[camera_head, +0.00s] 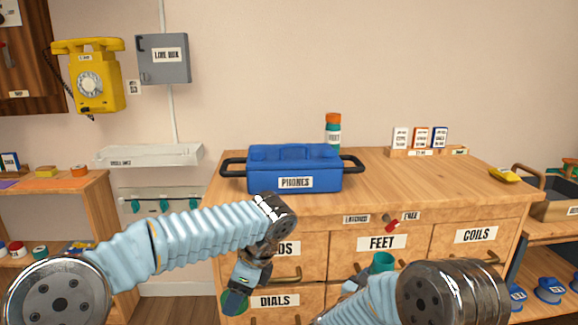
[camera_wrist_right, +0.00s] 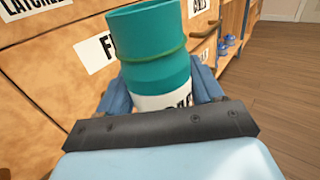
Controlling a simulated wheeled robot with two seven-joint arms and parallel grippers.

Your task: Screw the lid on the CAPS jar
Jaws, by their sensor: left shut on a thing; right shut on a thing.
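A teal jar (camera_wrist_right: 150,45) with a white label is held between the blue fingers of my right gripper (camera_wrist_right: 162,92) in the right wrist view. The label is partly hidden by the gripper, so I cannot read its whole word. In the head view the jar (camera_head: 383,263) stands out in front of the FEET drawer, and my right arm hides its lower part. My left gripper (camera_head: 240,291) points down in front of the DIALS drawer, shut on a round green piece (camera_head: 234,302), which looks like the lid. It is left of the jar and apart from it.
The wooden drawer cabinet (camera_head: 415,180) stands close behind both grippers. On its top are a blue PHONES box (camera_head: 295,168), another green jar with an orange lid (camera_head: 333,132), and small labelled cards (camera_head: 419,138). Drawer handles stick out. Shelves stand at both sides.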

